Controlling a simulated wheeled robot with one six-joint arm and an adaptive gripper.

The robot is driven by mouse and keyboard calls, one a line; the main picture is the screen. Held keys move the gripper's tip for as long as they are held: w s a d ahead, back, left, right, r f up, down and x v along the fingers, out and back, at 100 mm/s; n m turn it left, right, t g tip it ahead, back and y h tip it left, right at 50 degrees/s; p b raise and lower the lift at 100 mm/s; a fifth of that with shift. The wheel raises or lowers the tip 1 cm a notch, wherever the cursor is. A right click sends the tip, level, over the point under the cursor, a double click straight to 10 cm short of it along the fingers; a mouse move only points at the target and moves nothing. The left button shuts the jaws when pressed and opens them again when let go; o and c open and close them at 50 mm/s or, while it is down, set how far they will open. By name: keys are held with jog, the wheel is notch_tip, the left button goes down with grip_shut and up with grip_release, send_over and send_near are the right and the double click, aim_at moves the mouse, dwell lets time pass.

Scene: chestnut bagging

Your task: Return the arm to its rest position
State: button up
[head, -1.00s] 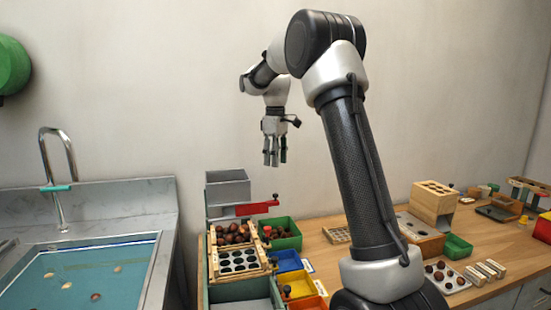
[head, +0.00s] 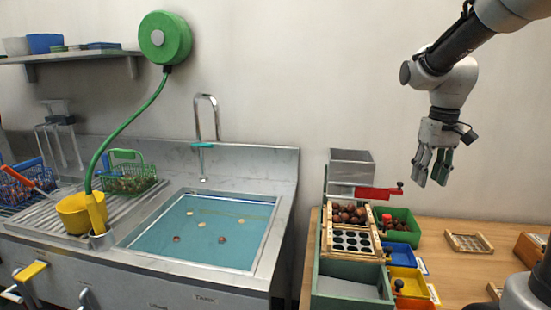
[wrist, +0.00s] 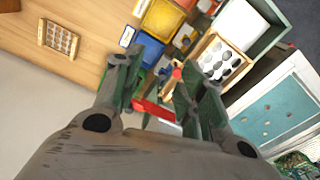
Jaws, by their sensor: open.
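My gripper (head: 432,168) hangs pointing down in the air at the upper right of the head view, in front of the wall. Its fingers are apart with nothing between them. It is above and to the right of the sorting stand (head: 352,178) with the red handle (head: 378,192). In the wrist view my open fingers (wrist: 165,85) show over the bench, with the red handle (wrist: 153,110) behind them, well below. Much of my arm is cut off at the right edge of the head view.
The sink (head: 200,230) holds water with several floating chestnuts. A faucet (head: 207,130), yellow bowl (head: 80,212) and green basket (head: 130,178) stand around it. Green, blue (head: 401,252) and yellow (head: 410,284) bins line the wooden bench (head: 465,275). The air around my gripper is clear.

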jog(key=s+a+r+t, duration=0.1)
jog(key=s+t, duration=0.3)
jog(key=s, duration=1.6)
jog(key=shift+s+a+r+m, duration=0.2)
jog(key=shift+a+r+m, duration=0.2)
jog(key=shift+a, duration=0.25)
